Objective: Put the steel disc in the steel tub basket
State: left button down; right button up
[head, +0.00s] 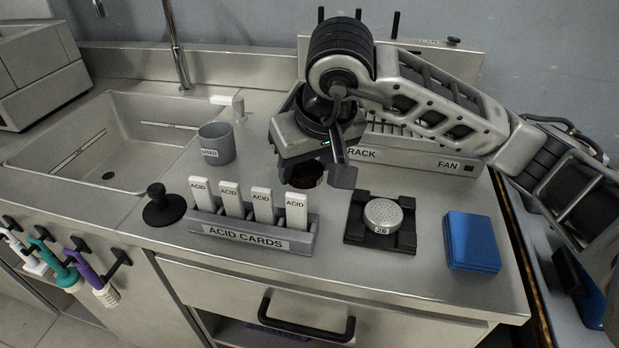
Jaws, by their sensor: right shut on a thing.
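A round silver disc with small holes and a "26" label (383,214) lies on a black stand (360,236) at the front right of the counter. The steel tub (65,150) is a sunken sink at the left with a small dark drain; I cannot make out a separate basket in it. My right gripper (318,176) points down behind the acid cards, left of the disc and apart from it. My left gripper is out of view.
An acid card rack (250,237) holds several upright white cards. A black knobbed plug (163,207), a grey "USED" cup (216,146) and a blue block (471,242) stand around it. A tap (176,45) rises behind the sink. A grey rack (425,158) is behind my gripper.

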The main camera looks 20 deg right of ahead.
aim_at(313, 169)
jog(key=shift+w+d+f, duration=0.3)
jog(key=shift+w+f, duration=0.1)
jog(key=shift+f, duration=0.15)
notch_tip(313, 169, down, 2)
jog(key=shift+w+d+f+p, duration=0.1)
jog(key=shift+d+f+p, duration=0.1)
jog(key=shift+p, duration=0.1)
jog(key=shift+a+f, duration=0.1)
jog(key=shift+f, duration=0.45)
jog(key=shift+f, duration=0.1)
jog(key=shift+f+b, duration=0.15)
jog(key=shift+b, duration=0.2)
jog(key=o, duration=1)
